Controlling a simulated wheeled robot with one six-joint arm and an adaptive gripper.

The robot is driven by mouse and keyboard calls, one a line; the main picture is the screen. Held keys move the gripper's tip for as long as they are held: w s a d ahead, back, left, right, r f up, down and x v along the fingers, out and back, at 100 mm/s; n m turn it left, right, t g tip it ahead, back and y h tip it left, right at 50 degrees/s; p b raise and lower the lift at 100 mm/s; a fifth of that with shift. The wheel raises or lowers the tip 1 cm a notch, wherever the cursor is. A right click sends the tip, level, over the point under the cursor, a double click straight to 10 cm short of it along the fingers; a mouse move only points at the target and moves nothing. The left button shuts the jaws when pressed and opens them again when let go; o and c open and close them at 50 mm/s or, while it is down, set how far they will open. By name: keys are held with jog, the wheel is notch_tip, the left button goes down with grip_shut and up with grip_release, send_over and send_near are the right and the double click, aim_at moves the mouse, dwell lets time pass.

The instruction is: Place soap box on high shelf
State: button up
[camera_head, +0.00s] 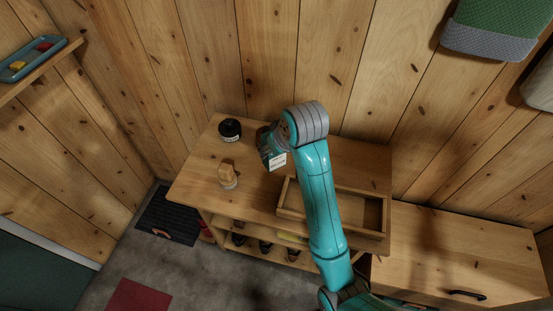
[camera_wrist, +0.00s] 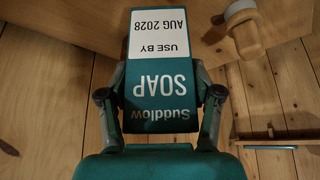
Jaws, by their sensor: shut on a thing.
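The soap box (camera_wrist: 160,90) is teal with a white panel reading "USE BY AUG 2028"; its print is upside down in the wrist view. My gripper (camera_wrist: 161,98) is shut on it, one finger on each side. In the head view the soap box (camera_head: 277,162) shows its white panel below my gripper (camera_head: 270,146), over the back of the wooden bench (camera_head: 200,185). I cannot tell whether it touches the bench. A high wooden shelf (camera_head: 36,83) is on the left wall, partly out of frame.
A blue tray (camera_head: 18,72) with red and yellow items sits on the high shelf. A dark jar (camera_head: 230,129) and a wooden-handled brush (camera_head: 227,176) stand on the bench, left of the box. A shallow wooden tray (camera_head: 358,208) lies to the right. Fabric items hang upper right.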

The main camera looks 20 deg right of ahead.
aim_at(275, 161)
jog(key=shift+f, duration=3.05)
jog(key=o, duration=1.5)
jog(key=shift+r, duration=0.1)
